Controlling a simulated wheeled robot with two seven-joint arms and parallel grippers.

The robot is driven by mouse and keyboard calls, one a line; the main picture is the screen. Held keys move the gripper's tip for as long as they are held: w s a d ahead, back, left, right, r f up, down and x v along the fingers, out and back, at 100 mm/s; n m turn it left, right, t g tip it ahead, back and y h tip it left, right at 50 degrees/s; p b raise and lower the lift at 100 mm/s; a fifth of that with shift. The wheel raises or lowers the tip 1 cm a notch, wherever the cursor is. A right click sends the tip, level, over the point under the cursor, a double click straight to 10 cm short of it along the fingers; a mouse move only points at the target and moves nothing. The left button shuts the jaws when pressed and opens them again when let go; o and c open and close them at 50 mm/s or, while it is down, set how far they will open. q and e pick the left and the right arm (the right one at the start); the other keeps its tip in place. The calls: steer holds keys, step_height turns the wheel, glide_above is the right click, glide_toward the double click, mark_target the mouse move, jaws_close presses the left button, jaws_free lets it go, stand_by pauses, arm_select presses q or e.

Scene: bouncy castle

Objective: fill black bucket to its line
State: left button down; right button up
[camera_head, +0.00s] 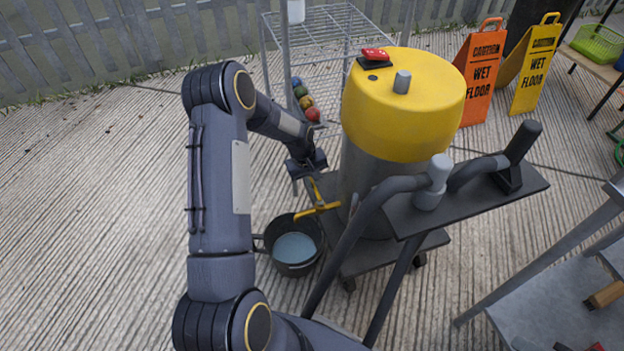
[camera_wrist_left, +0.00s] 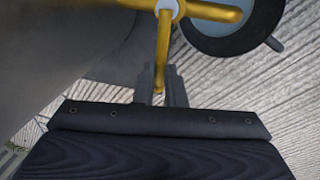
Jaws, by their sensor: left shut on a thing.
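The black bucket (camera_head: 318,258) stands on the ground under a yellow tap (camera_head: 318,205), with pale blue liquid (camera_head: 294,247) in it. Its line cannot be made out. The tap sticks out from a yellow and grey tank (camera_head: 403,105) on a dark trolley. My left gripper (camera_head: 310,178) is at the tap, above the bucket. In the left wrist view the gripper (camera_wrist_left: 160,95) is shut on the tap's yellow handle (camera_wrist_left: 163,50), and part of the bucket (camera_wrist_left: 205,43) shows at the top right. My right gripper is not in view.
A wire rack (camera_head: 330,25) with coloured balls is behind. Orange (camera_head: 481,75) and yellow (camera_head: 534,65) wet-floor signs stand at the back right. The concrete at left is clear.

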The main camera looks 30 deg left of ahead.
arm_select(q)
steer(key=n, duration=0.1)
steer(key=s+n, duration=0.1)
steer(key=shift+s+a+n+p, duration=0.1)
steer(key=shift+a+n+p, duration=0.2)
steer(key=shift+a+p, duration=0.05)
steer(key=c, duration=1.5)
jaws_free()
steer(key=shift+r, duration=0.15)
steer(key=r+p, duration=0.1)
steer(key=r, duration=0.1)
steer(key=s+r+p, duration=0.1)
steer(key=r, duration=0.2)
steer(key=r+p, duration=0.1)
steer(key=r, duration=0.1)
steer(key=shift+s+a+r, duration=0.2)
steer(key=shift+a, duration=0.15)
